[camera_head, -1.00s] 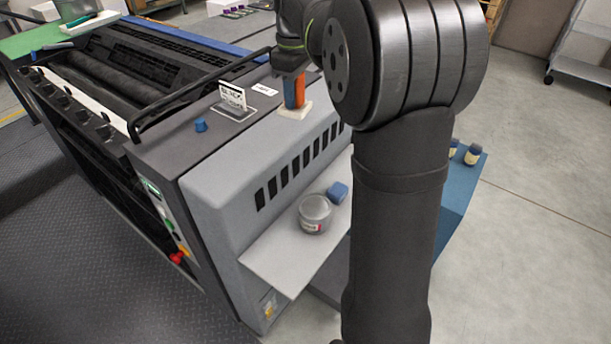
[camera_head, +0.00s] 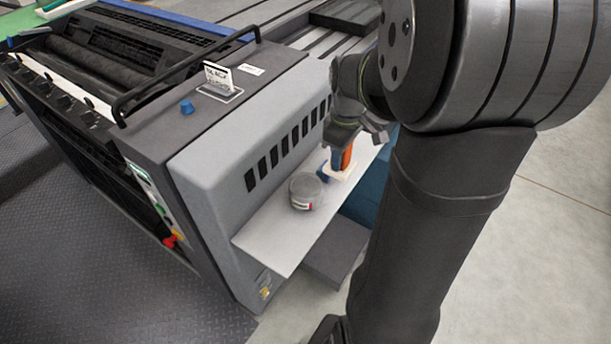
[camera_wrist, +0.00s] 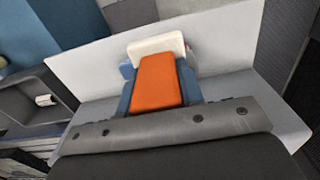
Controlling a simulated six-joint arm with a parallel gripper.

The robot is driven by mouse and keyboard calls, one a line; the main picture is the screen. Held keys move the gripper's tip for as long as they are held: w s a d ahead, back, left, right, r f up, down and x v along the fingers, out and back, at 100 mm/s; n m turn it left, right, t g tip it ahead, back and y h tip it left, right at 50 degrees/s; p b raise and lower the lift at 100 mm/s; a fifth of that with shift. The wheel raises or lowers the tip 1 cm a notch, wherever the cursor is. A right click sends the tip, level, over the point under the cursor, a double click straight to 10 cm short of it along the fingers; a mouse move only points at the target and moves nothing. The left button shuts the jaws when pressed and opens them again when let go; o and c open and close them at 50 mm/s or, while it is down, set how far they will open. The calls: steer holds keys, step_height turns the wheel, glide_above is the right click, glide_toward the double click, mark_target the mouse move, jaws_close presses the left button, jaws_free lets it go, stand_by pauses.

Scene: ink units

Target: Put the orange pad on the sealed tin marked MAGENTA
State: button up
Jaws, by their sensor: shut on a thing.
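The orange pad (camera_head: 348,155) is an upright orange block with a pale, wider base. My gripper (camera_head: 342,150) is shut on it and holds it over the light shelf, just right of the tin. In the wrist view the orange pad (camera_wrist: 157,82) fills the space between the fingers of my gripper (camera_wrist: 158,92), with its pale end beyond them. The round grey tin (camera_head: 306,190) stands upright on the shelf; its label has white and red, but I cannot read its marking. The tin cannot be made out in the wrist view.
A small blue object (camera_head: 322,174) is on the light shelf (camera_head: 277,240) close to the tin, partly hidden by the pad. The grey machine housing (camera_head: 215,150) rises behind the shelf. A blue knob (camera_head: 187,107) and a "BLACK" sign (camera_head: 218,77) are on its top.

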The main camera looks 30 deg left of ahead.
steer(key=a+f, duration=0.1)
steer(key=a, duration=0.2)
steer(key=s+a+f, duration=0.1)
steer(key=a+f, duration=0.1)
steer(key=s+a+f, duration=0.1)
steer(key=a+f, duration=0.1)
steer(key=a, duration=0.1)
steer(key=shift+a+f, duration=0.15)
steer(key=shift+a, duration=0.15)
steer(key=shift+f, duration=2)
steer(key=o, duration=1)
steer(key=shift+f, duration=0.15)
step_height(320, 180, up, 12)
steer(key=shift+r, duration=0.2)
